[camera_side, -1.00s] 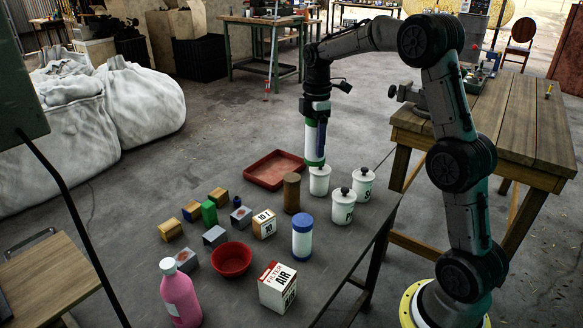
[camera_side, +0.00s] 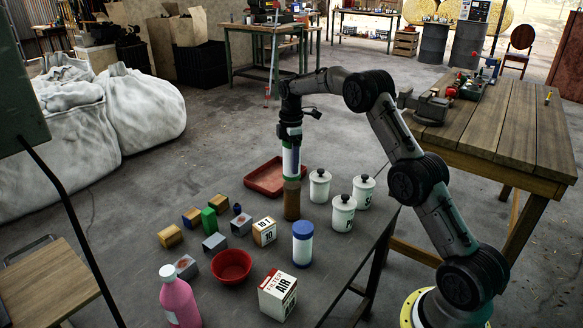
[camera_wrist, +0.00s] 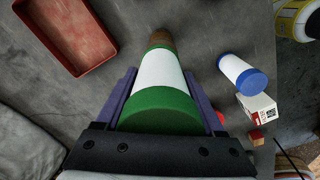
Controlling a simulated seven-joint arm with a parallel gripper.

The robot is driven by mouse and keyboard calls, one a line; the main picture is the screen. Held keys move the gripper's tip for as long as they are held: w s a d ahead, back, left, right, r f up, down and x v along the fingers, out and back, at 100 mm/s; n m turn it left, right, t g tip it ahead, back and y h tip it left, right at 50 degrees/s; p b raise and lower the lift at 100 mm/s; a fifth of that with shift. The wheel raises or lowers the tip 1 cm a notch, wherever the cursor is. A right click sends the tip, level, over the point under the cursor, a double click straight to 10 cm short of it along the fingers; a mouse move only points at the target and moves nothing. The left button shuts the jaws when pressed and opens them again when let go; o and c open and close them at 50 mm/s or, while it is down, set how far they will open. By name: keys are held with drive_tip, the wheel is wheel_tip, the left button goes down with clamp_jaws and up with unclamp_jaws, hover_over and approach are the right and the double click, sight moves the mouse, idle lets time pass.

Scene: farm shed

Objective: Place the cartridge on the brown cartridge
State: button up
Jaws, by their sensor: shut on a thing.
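My gripper (camera_side: 290,143) is shut on a white cartridge with green ends (camera_side: 291,160) and holds it upright. The brown cartridge (camera_side: 292,203) stands upright on the dark table, directly below the held one in the side view. The held cartridge's lower end meets the top of the brown one in the picture; I cannot tell whether they touch or a small gap is left. In the wrist view the held cartridge (camera_wrist: 163,75) lies between the purple fingers (camera_wrist: 165,105), and a bit of the brown cartridge (camera_wrist: 160,39) shows past its far end.
A red tray (camera_side: 262,181) lies behind the brown cartridge. White canisters (camera_side: 342,213) stand to the right, a blue-capped white cartridge (camera_side: 302,246) in front. A red bowl (camera_side: 231,266), filter box (camera_side: 277,294), pink bottle (camera_side: 180,299) and several small blocks (camera_side: 214,243) stand to the front and left.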

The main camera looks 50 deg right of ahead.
drive_tip(key=shift+f, duration=1.2)
drive_tip(key=shift+s+f, duration=0.1)
drive_tip(key=o, duration=1.5)
drive_tip(key=shift+f, duration=0.1)
